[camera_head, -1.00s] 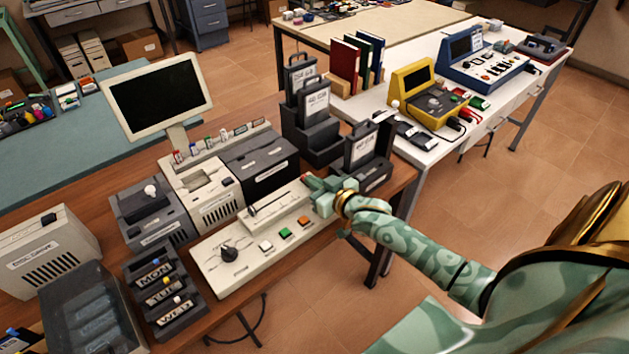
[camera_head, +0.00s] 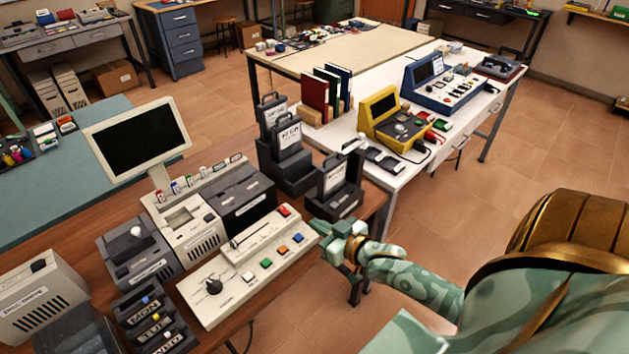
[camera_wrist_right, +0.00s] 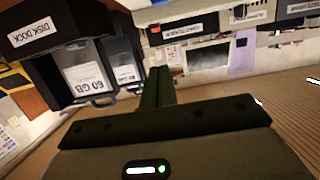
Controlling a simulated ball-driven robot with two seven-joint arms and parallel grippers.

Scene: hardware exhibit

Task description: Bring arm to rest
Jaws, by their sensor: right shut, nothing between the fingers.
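My right arm comes in from the right in the head view, pale green with gold bands. My right gripper (camera_head: 326,230) is shut and empty. It hangs at the front edge of the wooden desk, beside the right end of the cream control panel (camera_head: 225,303) with its colored buttons, apart from it. In the right wrist view the closed fingers (camera_wrist_right: 157,88) stand together in the middle, with nothing between them. My left gripper is not in view.
The dark disk dock (camera_head: 338,201) stands just behind my right gripper; its labelled face shows in the wrist view (camera_wrist_right: 48,38). A monitor (camera_head: 138,137) stands at the left. The white table (camera_head: 365,165) holds yellow and blue devices. Floor to the right is open.

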